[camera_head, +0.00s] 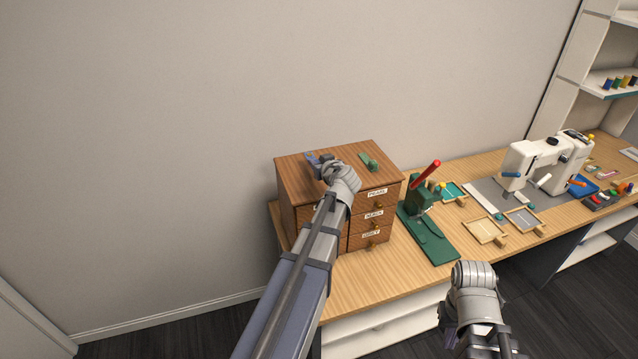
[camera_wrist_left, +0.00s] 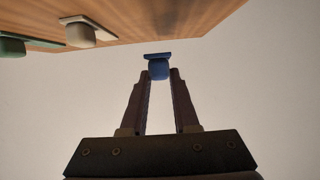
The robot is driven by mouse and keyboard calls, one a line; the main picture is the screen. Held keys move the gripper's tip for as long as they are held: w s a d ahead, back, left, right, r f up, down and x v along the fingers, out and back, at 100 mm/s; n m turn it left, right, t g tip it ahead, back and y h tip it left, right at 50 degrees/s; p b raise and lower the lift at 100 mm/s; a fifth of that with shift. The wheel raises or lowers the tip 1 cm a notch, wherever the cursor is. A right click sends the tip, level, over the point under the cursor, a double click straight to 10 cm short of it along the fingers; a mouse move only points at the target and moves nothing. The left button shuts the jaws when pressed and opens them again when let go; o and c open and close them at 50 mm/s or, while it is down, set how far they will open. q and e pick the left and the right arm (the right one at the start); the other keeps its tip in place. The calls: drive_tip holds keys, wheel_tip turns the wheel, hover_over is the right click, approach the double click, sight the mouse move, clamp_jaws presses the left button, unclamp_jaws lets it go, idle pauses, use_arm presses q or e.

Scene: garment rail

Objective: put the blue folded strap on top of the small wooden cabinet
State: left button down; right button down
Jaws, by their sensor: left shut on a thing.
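The small wooden cabinet (camera_head: 290,172) stands at the left end of the desk, with labelled drawers. My left gripper (camera_head: 320,162) is over the left part of its top. It is shut on the blue folded strap (camera_head: 311,157), which shows as a small blue piece at the fingertips (camera_wrist_left: 159,64) in the left wrist view. I cannot tell whether the strap touches the cabinet top. The cabinet's wood (camera_wrist_left: 190,18) fills the top of the wrist view. My right gripper (camera_head: 478,335) is low in front of the desk; its jaws are not clear.
A green folded piece (camera_head: 369,161) lies on the right part of the cabinet top. A green press with a red handle (camera_head: 426,174) stands right of the cabinet. Small trays (camera_head: 484,231) and a white sewing machine (camera_head: 540,165) are farther right.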

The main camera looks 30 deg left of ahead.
sight(318, 184)
use_arm(q)
drive_tip(key=shift+f, duration=0.55)
use_arm(e)
drive_tip(key=shift+f, duration=0.5)
